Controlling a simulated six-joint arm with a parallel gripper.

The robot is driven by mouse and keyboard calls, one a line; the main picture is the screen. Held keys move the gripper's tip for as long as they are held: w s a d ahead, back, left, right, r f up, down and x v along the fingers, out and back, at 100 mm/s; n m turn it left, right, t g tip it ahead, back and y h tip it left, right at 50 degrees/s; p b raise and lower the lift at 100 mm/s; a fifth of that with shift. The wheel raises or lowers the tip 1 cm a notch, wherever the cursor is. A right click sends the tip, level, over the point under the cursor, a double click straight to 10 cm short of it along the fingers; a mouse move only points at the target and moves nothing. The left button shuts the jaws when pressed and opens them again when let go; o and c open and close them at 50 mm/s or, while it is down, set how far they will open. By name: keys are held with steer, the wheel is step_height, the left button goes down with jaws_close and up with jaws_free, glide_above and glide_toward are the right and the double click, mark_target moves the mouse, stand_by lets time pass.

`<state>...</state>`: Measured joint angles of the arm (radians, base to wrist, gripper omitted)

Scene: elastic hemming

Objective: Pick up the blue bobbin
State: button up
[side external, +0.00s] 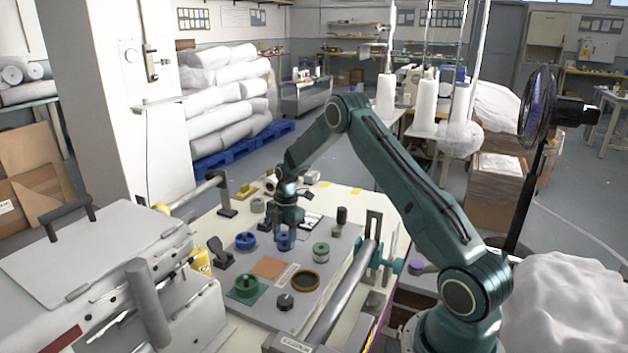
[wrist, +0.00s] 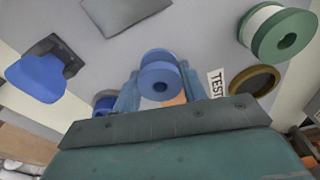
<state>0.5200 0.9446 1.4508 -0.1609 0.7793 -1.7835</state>
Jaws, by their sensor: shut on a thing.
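The blue bobbin (wrist: 160,64) is a flanged spool with a hole through its middle. In the wrist view it sits between the two blue fingers of my gripper (wrist: 158,88), which is shut on it. In the side view my gripper (side external: 287,226) points down over the grey board, with the blue bobbin (side external: 284,243) at its tip. The fingers hide part of the bobbin. I cannot tell whether its base touches the board.
The grey board (side external: 340,262) holds a green-and-white spool (side external: 321,252), a brown-rimmed ring (side external: 305,281), a green holder (side external: 246,287), a black knob (side external: 285,302) and another blue round part (side external: 246,241) close to the left. A metal roller (side external: 345,293) runs along the right.

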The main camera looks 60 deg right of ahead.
steer(key=shift+r, duration=0.3)
steer(key=shift+r, duration=0.35)
steer(key=shift+r, duration=0.3)
steer(key=shift+r, duration=0.7)
steer(key=shift+r, duration=0.6)
steer(key=shift+r, duration=1.9)
